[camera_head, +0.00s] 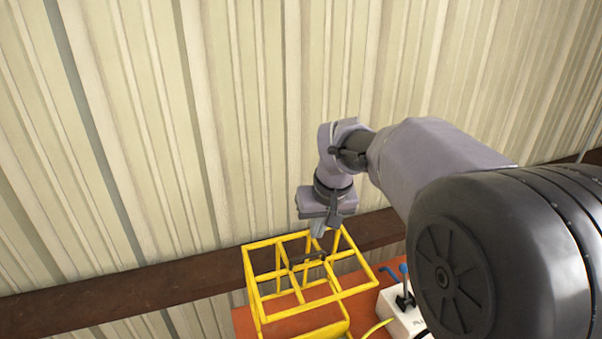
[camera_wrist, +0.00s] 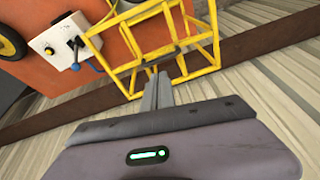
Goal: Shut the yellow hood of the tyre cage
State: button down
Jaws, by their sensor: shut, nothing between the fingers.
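The yellow hood (camera_head: 362,290), a frame of bars, stands over the orange bench at the lower middle of the head view. It also shows in the wrist view (camera_wrist: 203,72). A dark handle bar (camera_head: 308,258) crosses the frame; in the wrist view it lies just beyond my fingertips. My gripper (camera_head: 318,232) is shut and empty, pointing down at the hood's far side, by the handle. In the wrist view its fingers (camera_wrist: 161,78) overlap the bars; I cannot tell whether they touch. The hood's hinge and exact angle are unclear.
A white control box (camera_head: 394,315) with levers stands right of the hood on the orange bench (camera_wrist: 40,78). A brown beam (camera_head: 120,295) runs along the corrugated wall (camera_head: 150,130) close behind. A yellow-and-black wheel (camera_wrist: 8,42) shows at the wrist view's left edge.

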jog(key=w+a+n+p, duration=0.2)
jog(key=w+p, duration=0.1)
jog(key=w, duration=0.3)
jog(key=shift+g, duration=0.3)
jog(key=x, duration=1)
jog(key=shift+w+f, duration=0.1)
jog(key=shift+f, duration=0.2)
jog(key=s, duration=0.2)
jog(key=s+d, duration=0.1)
jog(key=shift+s+d+r+p, duration=0.1)
jog(key=shift+s+r+p, duration=0.05)
jog(key=shift+s+p, duration=0.2)
